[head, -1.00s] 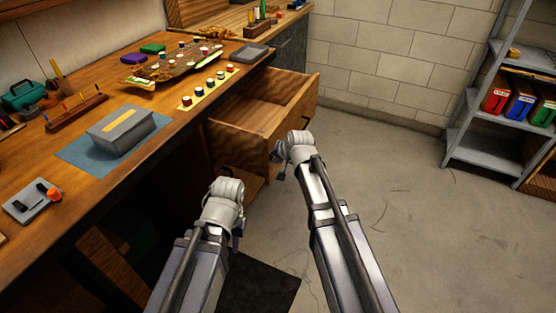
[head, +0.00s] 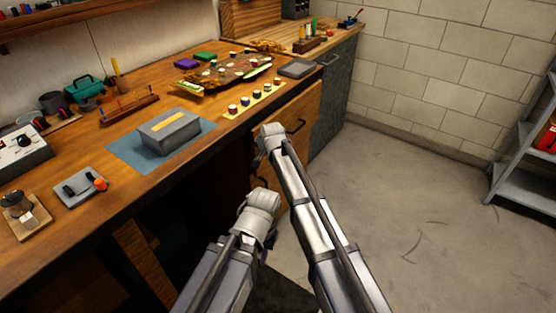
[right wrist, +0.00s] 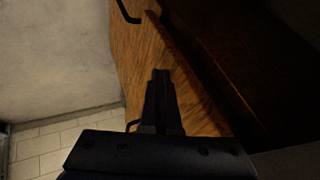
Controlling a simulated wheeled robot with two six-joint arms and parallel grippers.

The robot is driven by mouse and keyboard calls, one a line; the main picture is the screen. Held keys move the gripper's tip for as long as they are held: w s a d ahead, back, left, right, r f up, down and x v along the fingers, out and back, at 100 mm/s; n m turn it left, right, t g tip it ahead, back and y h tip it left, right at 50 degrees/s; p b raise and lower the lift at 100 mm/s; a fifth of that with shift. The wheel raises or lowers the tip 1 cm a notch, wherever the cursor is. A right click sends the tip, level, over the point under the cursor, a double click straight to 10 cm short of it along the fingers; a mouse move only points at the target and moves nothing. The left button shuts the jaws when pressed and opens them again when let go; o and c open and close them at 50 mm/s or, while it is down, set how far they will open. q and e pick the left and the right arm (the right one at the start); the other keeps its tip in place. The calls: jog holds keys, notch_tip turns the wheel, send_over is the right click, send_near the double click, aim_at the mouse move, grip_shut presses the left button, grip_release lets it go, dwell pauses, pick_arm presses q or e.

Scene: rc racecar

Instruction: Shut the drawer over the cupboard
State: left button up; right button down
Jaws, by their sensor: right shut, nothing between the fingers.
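The wooden drawer (head: 307,105), with a dark handle, is under the bench's right end; its front looks flush, with no open box showing. The cupboard (head: 284,190) is below it, its handle beside my arms. My right gripper (right wrist: 161,74) is shut and empty, with its fingertips over the wooden front in the right wrist view; whether they touch it I cannot tell. In the head view its fingers are hidden behind its wrist, by the drawer's left part. My left gripper (head: 268,225) is lower, before the cupboard; its fingers are mostly hidden.
The wooden bench (head: 90,215) carries a grey box (head: 170,133) on a blue mat, paint pots, a racecar body shell (head: 225,72) and tools. A dark cabinet (head: 335,90) stands beyond the drawer. Grey shelving (head: 525,185) is at right. The floor between is clear.

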jog(key=w+a, duration=0.2)
jog(key=a, duration=0.1)
jog(key=shift+w+a, duration=0.15)
jog(key=shift+a, duration=0.15)
jog(key=shift+w+a+r, duration=0.1)
jog(key=shift+w, duration=0.05)
jog(key=shift+s+d, duration=0.35)
jog(key=shift+d, duration=0.05)
jog(key=p, duration=0.8)
send_near(255, 149)
jog(key=d+f, duration=0.2)
jog(key=d, duration=0.1)
jog(key=shift+s+r, duration=0.1)
jog(key=shift+r, duration=0.1)
